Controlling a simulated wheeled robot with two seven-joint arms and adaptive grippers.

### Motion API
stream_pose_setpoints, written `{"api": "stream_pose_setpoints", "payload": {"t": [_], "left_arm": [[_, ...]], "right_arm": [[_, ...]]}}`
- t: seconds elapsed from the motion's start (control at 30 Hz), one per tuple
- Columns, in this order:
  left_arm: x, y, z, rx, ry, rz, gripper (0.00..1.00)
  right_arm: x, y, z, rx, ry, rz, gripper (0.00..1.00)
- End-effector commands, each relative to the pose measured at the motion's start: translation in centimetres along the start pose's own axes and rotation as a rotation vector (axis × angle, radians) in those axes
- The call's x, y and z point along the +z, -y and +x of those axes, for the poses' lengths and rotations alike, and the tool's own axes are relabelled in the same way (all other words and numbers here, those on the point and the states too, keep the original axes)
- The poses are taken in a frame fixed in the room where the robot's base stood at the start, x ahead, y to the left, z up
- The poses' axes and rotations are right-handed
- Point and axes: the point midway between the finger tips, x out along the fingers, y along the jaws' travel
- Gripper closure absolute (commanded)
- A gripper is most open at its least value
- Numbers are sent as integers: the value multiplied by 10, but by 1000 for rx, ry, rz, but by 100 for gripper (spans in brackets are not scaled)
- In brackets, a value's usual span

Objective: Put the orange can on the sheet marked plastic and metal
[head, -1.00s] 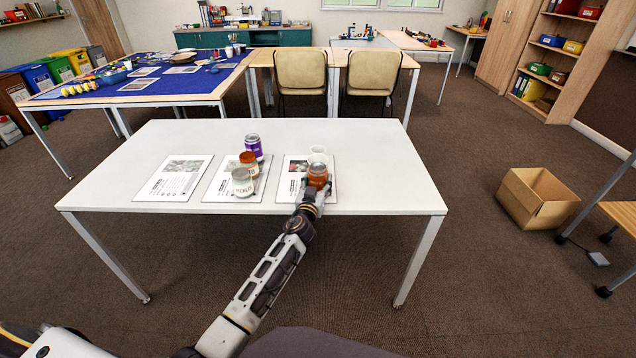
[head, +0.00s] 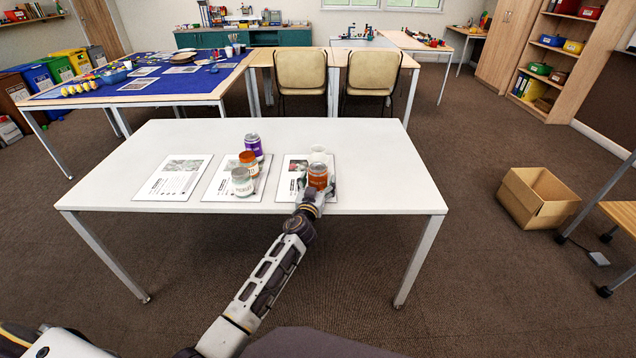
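An orange can (head: 318,174) stands upright at the front of the right-hand sheet (head: 290,164), with a white cup (head: 318,154) behind it. The middle sheet (head: 218,186) bears a purple can (head: 253,146), a jar with an orange lid (head: 249,163) and a pale jar (head: 242,182). The left sheet (head: 170,184) is empty. The sheet headings are too small to read. My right gripper is out of view.
The white table (head: 390,170) is clear to the right of the sheets and along its back. A cardboard box (head: 540,203) stands on the floor at right. Two chairs (head: 301,72) stand behind the table, and a blue-topped table (head: 180,85) is at back left.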

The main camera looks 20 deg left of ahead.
Motion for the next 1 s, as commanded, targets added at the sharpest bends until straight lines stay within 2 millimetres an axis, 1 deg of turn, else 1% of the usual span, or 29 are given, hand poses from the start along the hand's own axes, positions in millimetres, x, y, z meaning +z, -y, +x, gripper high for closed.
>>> {"api": "stream_pose_setpoints", "payload": {"t": [0.43,0.6,0.73,1.0], "left_arm": [[0,0,0,0,0,2,22],[0,1,0,-1,1,3,22],[1,0,-11,0,2,0,22],[2,-1,-34,0,1,-2,22]], "right_arm": [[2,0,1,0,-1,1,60],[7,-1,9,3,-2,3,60],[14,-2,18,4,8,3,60],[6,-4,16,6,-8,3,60]]}}
